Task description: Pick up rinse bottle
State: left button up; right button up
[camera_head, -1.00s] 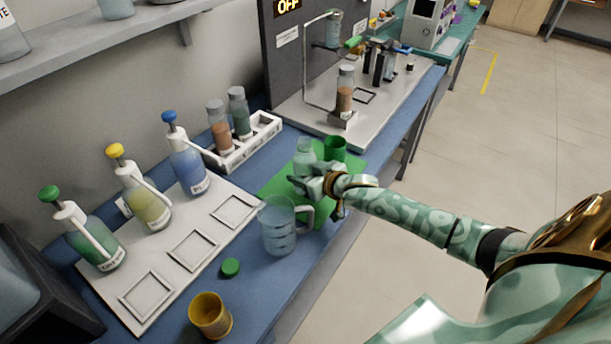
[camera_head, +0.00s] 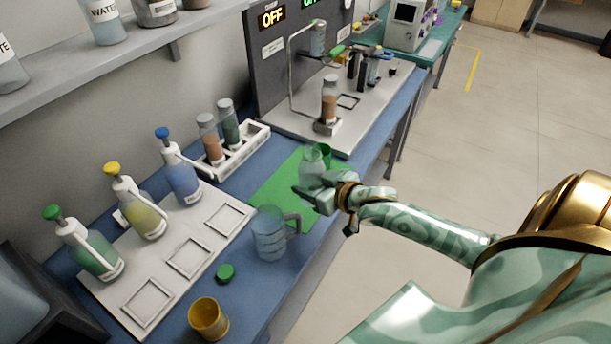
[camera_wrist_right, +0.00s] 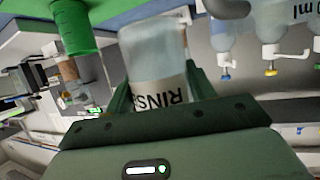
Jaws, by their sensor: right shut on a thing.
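In the head view the bottle (camera_head: 312,160) stands up from my right gripper (camera_head: 318,194), over the green mat. My right gripper (camera_wrist_right: 155,95) is shut on the bottle, with a finger on each side of it. I cannot tell how far its base is from the mat. My left gripper is not in view.
A green cup (camera_head: 326,152) stands just behind the bottle. A clear jug (camera_head: 269,236) is to the left of the gripper. A green cap (camera_head: 225,272) and a yellow cup (camera_head: 208,318) are nearer. Pump bottles (camera_head: 181,178) and a vial rack (camera_head: 238,152) line the wall side.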

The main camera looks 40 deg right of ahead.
jog(key=shift+a+p+v, duration=0.25)
jog(key=shift+p+v, duration=0.05)
jog(key=shift+v, duration=0.85)
jog(key=shift+a+p+v, duration=0.2)
jog(key=shift+p+v, duration=0.05)
jog(key=shift+v, duration=0.95)
jog(key=shift+r, duration=0.1)
